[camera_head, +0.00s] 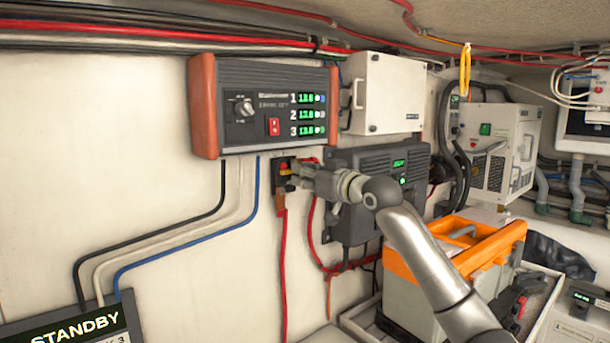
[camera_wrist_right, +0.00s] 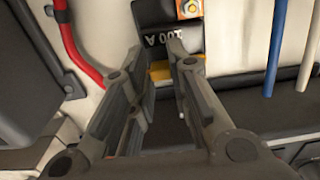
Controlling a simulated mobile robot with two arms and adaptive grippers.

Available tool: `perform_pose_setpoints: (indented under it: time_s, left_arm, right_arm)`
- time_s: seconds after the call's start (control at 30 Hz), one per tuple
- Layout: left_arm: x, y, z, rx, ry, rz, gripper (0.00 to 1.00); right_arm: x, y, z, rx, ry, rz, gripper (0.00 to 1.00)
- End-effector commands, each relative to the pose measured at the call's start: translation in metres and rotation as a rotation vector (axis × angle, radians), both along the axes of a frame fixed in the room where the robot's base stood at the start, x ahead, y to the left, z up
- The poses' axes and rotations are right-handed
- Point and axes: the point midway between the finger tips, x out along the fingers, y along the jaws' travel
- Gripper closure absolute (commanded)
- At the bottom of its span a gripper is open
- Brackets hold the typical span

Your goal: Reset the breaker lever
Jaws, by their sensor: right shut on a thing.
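The breaker (camera_head: 280,171) is a small black unit on the white wall, below the grey panel with red end caps. In the right wrist view the breaker (camera_wrist_right: 163,17) reads "100 A". Its yellow lever (camera_wrist_right: 161,72) lies between the fingers of my right gripper (camera_wrist_right: 157,47). In the head view my right gripper (camera_head: 292,177) reaches the breaker from the right and is shut on the lever, partly hiding the breaker. The fingers also hide part of the lever. My left gripper is not in view.
The panel (camera_head: 264,105) shows three green readouts and a red switch. A dark grey unit (camera_head: 372,160) with green lights sits right of the breaker. Red cables (camera_head: 283,270) hang below. An orange-and-grey case (camera_head: 450,270) stands lower right. Bare wall (camera_head: 110,140) lies left.

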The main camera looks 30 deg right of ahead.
Motion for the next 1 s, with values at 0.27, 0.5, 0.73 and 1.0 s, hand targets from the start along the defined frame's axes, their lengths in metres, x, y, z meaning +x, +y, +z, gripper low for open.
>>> perform_pose_setpoints:
  time_s: [0.27,0.5,0.73,1.0]
  left_arm:
    - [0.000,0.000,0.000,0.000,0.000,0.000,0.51]
    - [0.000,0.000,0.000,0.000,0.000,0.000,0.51]
    - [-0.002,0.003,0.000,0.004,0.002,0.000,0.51]
    - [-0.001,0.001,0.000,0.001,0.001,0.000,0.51]
  right_arm:
    - [0.000,-0.001,0.001,0.000,-0.003,-0.001,0.75]
    - [0.000,0.000,0.001,0.001,-0.002,-0.001,0.61]
    - [-0.002,-0.001,0.000,0.001,-0.001,-0.001,0.61]
    - [-0.037,-0.004,-0.001,-0.004,0.000,-0.002,0.61]
